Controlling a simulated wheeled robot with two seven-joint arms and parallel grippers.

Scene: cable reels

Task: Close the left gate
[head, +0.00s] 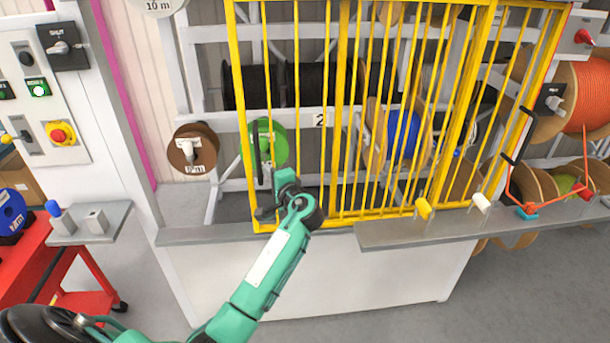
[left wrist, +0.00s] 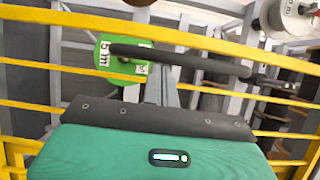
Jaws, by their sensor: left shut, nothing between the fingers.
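The yellow barred gate (head: 240,100) on the left stands in front of the shelves. Its left edge is apart from the white post, leaving an uncovered gap between them. A black upright handle (head: 255,160) is near that edge; it also shows as a dark bar across the left wrist view (left wrist: 180,60). My left gripper (head: 266,212) is shut and empty, low in front of the gate and below the handle. In the left wrist view its green body and dark front edge (left wrist: 160,118) face the yellow bars. I cannot tell whether it touches the gate. My right gripper is out of view.
More yellow bars (head: 434,160) continue right, with another black handle (head: 520,135). A grey ledge (head: 400,233) runs below. A brown reel (head: 193,150) shows in the left gap, and a green reel (head: 272,142) behind the bars. A control panel (head: 40,100) and red cart (head: 85,275) are left.

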